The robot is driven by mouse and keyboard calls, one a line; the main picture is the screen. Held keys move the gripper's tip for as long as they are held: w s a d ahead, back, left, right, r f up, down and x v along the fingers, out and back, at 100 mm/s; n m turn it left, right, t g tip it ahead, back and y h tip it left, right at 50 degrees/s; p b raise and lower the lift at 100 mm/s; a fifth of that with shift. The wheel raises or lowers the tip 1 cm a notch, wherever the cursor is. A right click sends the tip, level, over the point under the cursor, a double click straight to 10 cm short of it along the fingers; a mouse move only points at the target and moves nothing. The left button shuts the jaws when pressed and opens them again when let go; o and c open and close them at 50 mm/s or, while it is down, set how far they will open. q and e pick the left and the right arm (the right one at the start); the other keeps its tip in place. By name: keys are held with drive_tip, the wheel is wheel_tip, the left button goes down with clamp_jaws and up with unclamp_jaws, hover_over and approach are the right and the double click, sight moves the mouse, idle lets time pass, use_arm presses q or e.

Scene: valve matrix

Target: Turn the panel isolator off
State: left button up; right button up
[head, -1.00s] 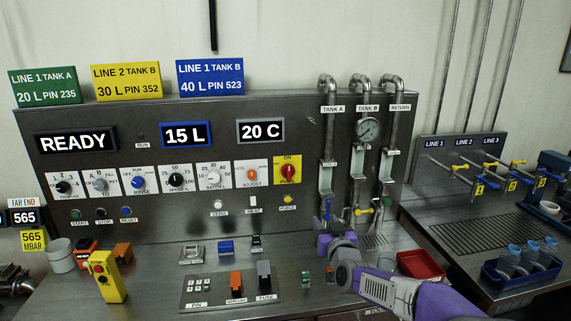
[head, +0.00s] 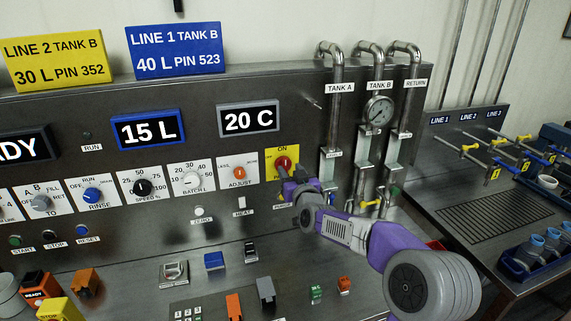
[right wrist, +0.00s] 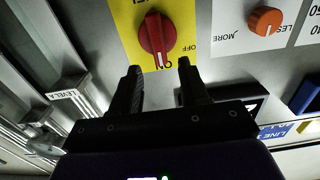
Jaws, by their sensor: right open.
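The panel isolator is a red rotary knob (head: 284,163) on a yellow plate (head: 270,174) at the right end of the control row. In the right wrist view, the red knob (right wrist: 156,36) shows its white pointer mark at the ON label, with OFF printed to the right on the yellow plate (right wrist: 127,22). My right gripper (head: 286,176) is just in front of the isolator and covers the plate's lower part. In the wrist view, its two fingers (right wrist: 160,67) are open and empty, just short of the knob, with the knob's pointer end between their lines. My left gripper is not in view.
The orange adjust knob (head: 239,172) is left of the isolator; it also shows in the wrist view (right wrist: 266,21). Tank pipes (head: 334,110) and a gauge (head: 379,111) stand close on the right. Below, the bench holds a grey fuse piece (head: 266,291) and several switches.

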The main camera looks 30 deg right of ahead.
sight(285, 163)
drive_tip(key=shift+x, duration=2.05)
drive_tip(key=shift+a, duration=0.1)
clamp_jaws()
